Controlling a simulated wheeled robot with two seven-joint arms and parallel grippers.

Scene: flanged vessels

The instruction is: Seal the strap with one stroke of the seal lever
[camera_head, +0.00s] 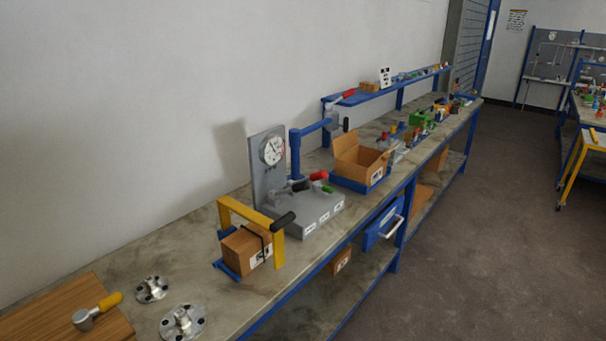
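A cardboard box (240,249) stands on a blue base (228,272) on the workbench, under a yellow frame (248,212). A dark strap (265,238) runs around the box; how its ends meet is too small to tell. Neither of my grippers is in view.
Right behind the box stands a grey gauge stand (308,214) with red and green grips. An open carton (360,161) stands farther along. Two metal flanges (183,322) and a yellow-handled tool (97,310) lie in front.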

